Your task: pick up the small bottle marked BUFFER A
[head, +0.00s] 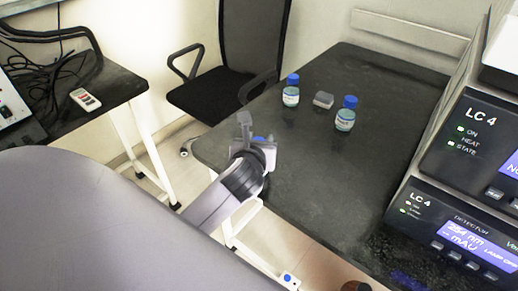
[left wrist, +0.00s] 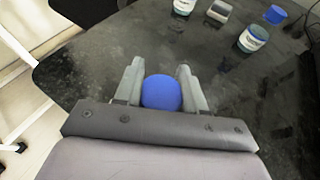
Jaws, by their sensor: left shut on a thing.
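My left gripper (head: 246,128) is at the left edge of the dark table in the head view. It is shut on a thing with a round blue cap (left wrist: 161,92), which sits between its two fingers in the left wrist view. The cap hides the rest of it, so I cannot read a label. Two small blue-capped bottles stand upright on the table, apart from the gripper: one further back (head: 291,96) and one to the right (head: 345,119). Their labels are too small to read. Both also show at the top of the left wrist view. My right gripper is not in view.
A small grey block (head: 323,100) lies between the two standing bottles. LC 4 instruments (head: 455,205) fill the table's right side. A black chair (head: 235,70) is behind the table's left edge. The middle of the dark table (head: 325,175) is clear.

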